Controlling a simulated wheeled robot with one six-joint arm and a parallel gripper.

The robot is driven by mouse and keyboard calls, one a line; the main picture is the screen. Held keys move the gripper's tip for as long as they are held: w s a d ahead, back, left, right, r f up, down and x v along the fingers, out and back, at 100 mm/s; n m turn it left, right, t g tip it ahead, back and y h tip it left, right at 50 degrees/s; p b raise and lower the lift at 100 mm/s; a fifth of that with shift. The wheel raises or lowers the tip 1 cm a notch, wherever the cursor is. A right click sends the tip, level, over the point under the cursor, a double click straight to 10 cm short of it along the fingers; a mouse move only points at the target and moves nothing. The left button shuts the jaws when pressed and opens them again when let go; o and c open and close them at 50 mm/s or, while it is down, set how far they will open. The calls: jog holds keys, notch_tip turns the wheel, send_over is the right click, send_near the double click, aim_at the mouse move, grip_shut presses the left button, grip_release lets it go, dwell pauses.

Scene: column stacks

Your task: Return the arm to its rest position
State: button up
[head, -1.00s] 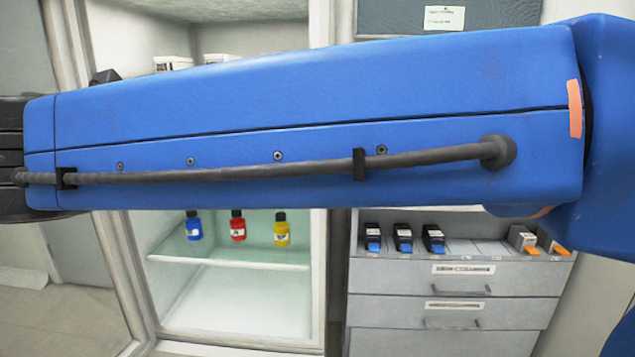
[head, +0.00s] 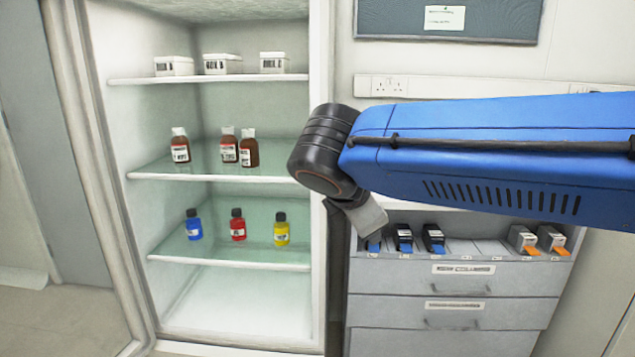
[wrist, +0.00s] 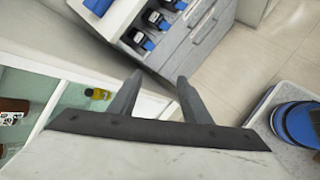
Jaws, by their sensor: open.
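My blue arm (head: 490,155) reaches in from the right of the head view, in front of the drawer unit. Its black wrist joint (head: 325,150) is beside the right edge of the open cabinet. My gripper (wrist: 156,82) shows in the wrist view with two grey fingers apart and nothing between them. It points down toward the floor and cabinet front, clear of the bottles and the drawer unit. In the head view the fingers cannot be made out.
The open cabinet (head: 318,75) has white boxes (head: 222,64) on top, brown bottles (head: 228,147) in the middle, and blue, red and yellow bottles (head: 238,226) below. The drawer unit (head: 455,277) carries black-and-blue items (head: 403,238) and grey-and-orange ones (head: 552,240). Floor is free at left.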

jog(key=s+d+f+m+g+y, duration=0.3)
jog(key=s+d+f+m, duration=1.4)
jog(key=m, duration=0.5)
jog(key=d+f, duration=0.2)
jog(key=d, duration=0.1)
jog(key=shift+s+f+y, duration=0.2)
jog(key=shift+f+y, duration=0.05)
jog(key=shift+y, duration=0.05)
jog(key=shift+d, duration=0.1)
jog(key=c, duration=0.3)
